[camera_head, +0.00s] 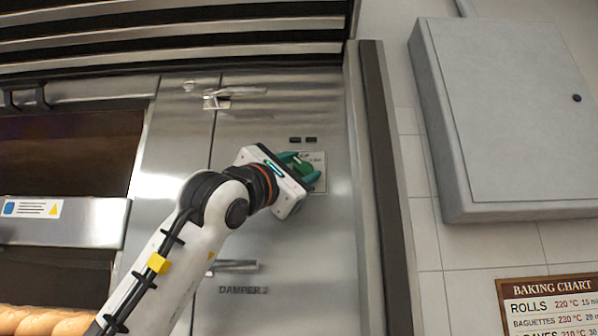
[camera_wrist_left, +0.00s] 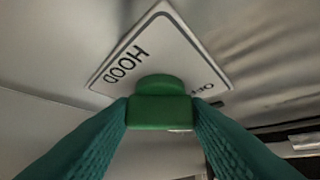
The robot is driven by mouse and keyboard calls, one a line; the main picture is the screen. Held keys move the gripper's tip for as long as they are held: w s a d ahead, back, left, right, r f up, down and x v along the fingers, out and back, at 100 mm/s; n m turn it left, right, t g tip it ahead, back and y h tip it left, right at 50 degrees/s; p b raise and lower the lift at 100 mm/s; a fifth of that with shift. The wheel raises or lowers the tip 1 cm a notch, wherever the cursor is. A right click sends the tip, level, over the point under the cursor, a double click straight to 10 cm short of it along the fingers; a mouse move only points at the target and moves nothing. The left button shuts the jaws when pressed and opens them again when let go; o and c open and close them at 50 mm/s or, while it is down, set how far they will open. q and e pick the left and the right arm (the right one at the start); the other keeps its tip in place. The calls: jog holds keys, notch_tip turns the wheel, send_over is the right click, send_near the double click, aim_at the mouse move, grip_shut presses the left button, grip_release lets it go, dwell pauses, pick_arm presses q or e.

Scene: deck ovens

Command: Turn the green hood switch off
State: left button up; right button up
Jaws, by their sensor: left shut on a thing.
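The green hood switch (camera_head: 305,171) is on a white label plate (camera_head: 318,158) on the steel panel, right of centre in the head view. In the left wrist view the green knob (camera_wrist_left: 160,104) sits between the fingertips, and the plate (camera_wrist_left: 126,62) behind it reads HOOD, with a partly hidden word at its right. My left gripper (camera_head: 297,166) is shut on the knob, with a teal finger on each side of it (camera_wrist_left: 162,112). The gripper hides part of the switch in the head view. My right gripper is not in view.
A damper lever (camera_head: 236,266) is below the switch and another lever (camera_head: 222,98) is above it. A grey wall cabinet (camera_head: 510,110) juts out at the right. An oven opening with bread loaves (camera_head: 45,320) is at the left.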

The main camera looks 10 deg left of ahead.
pick_arm(q)
jog(key=shift+w+d+f, duration=0.1)
jog(key=shift+f, duration=0.1)
jog(key=o, duration=0.8)
jog(key=shift+o, duration=0.9)
jog(key=shift+r, duration=0.1)
jog(key=b+v, duration=0.3)
jog(key=v, duration=0.4)
jog(key=shift+s, duration=0.25)
